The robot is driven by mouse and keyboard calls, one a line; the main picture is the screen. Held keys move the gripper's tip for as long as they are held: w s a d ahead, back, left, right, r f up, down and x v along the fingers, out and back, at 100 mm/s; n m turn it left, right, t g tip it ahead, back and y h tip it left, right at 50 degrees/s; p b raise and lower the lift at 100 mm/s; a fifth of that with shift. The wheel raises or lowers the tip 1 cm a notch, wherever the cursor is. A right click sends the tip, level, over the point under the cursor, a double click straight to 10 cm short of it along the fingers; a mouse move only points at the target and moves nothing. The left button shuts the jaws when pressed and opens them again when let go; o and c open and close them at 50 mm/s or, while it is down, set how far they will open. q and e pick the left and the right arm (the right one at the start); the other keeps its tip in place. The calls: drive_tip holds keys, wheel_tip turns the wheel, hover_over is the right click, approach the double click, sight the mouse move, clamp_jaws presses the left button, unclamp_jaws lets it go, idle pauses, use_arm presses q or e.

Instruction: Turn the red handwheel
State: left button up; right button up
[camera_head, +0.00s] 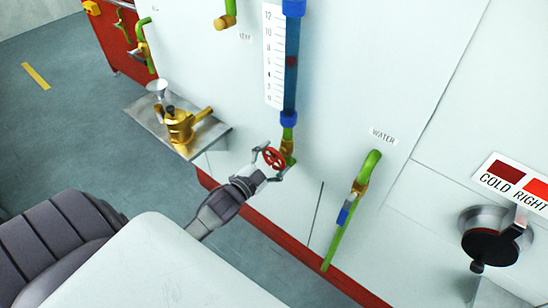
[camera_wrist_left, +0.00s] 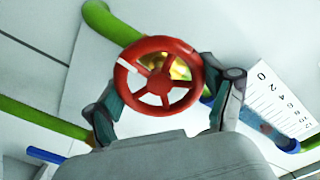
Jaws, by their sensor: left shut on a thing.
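The red handwheel (camera_head: 274,158) sits on a brass valve at the foot of the blue sight tube, on the white cabinet front. In the left wrist view the handwheel (camera_wrist_left: 158,76) faces the camera, with a white mark on its rim at the upper left. My left gripper (camera_head: 271,161) is at the wheel, one finger on either side of its rim. In the left wrist view the fingers of the left gripper (camera_wrist_left: 165,100) flank the wheel, shut on it. My right gripper is in neither view.
A blue tube (camera_head: 291,65) with a numbered scale (camera_head: 274,55) rises above the wheel. A green WATER pipe (camera_head: 345,215) with a blue-handled valve stands to the right. A metal shelf (camera_head: 215,131) with a brass fitting (camera_head: 182,127) juts out at left. A black knob (camera_head: 487,245) is far right.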

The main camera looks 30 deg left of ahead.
use_arm(q)
drive_tip(key=m, duration=0.4)
drive_tip(key=shift+f+m+b, duration=0.1)
drive_tip(key=shift+m+b, duration=0.2)
drive_tip(key=shift+b, duration=0.1)
drive_tip(key=m+b, duration=0.1)
drive_tip(key=m, duration=0.3)
drive_tip(key=shift+m, duration=0.4)
drive_tip(key=o, duration=1)
